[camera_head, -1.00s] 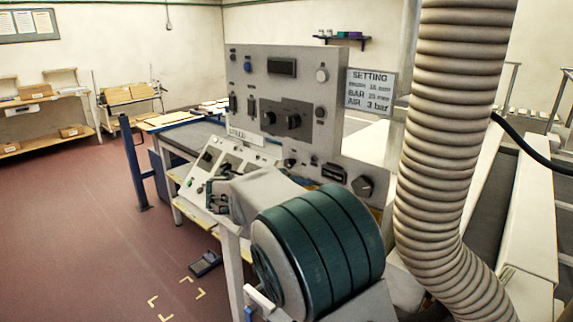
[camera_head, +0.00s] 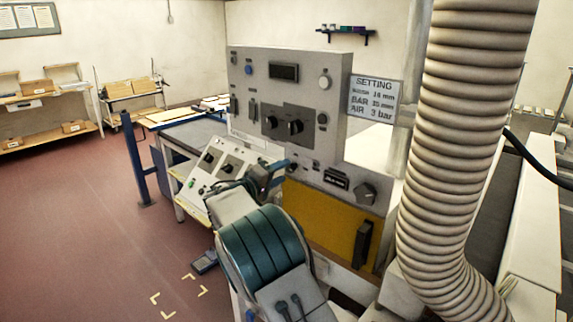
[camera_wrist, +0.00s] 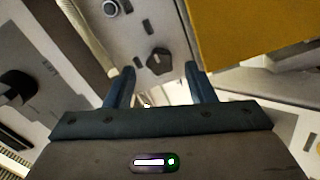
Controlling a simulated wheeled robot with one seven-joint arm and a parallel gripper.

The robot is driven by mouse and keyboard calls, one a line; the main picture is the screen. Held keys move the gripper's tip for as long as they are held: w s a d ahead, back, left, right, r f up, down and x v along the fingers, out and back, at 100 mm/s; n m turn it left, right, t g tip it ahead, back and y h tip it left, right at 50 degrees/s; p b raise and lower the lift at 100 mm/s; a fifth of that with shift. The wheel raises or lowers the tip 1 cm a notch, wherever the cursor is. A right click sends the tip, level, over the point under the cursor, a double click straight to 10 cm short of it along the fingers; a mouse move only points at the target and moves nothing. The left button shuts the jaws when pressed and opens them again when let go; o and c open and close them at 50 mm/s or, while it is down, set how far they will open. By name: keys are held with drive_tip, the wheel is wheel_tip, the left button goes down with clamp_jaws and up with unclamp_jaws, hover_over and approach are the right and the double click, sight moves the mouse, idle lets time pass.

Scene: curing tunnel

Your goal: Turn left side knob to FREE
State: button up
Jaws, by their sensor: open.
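Two black knobs, the left one (camera_head: 270,122) and the right one (camera_head: 296,126), sit side by side on a dark plate on the upright grey panel (camera_head: 250,88). The sloped console at its left carries a left dark knob (camera_head: 209,157) and a right one (camera_head: 231,167). Their labels are too small to read. My gripper (camera_head: 280,168) is in front of the panel's lower part, beside the console. In the wrist view my gripper (camera_wrist: 160,82) is open and empty. A dark pointer knob (camera_wrist: 158,62) shows between the fingertips, apart from them; I cannot tell which knob it is.
A yellow plate (camera_head: 318,215) lies below the panel. A larger knob (camera_head: 367,193) sits at the lower right. A thick ribbed hose (camera_head: 455,150) stands at the right, beside the SETTING sign (camera_head: 374,98). Open floor lies to the left.

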sight(288, 169)
drive_tip(key=shift+p+x, duration=0.35)
drive_tip(key=shift+x, duration=1.25)
drive_tip(key=c, duration=1)
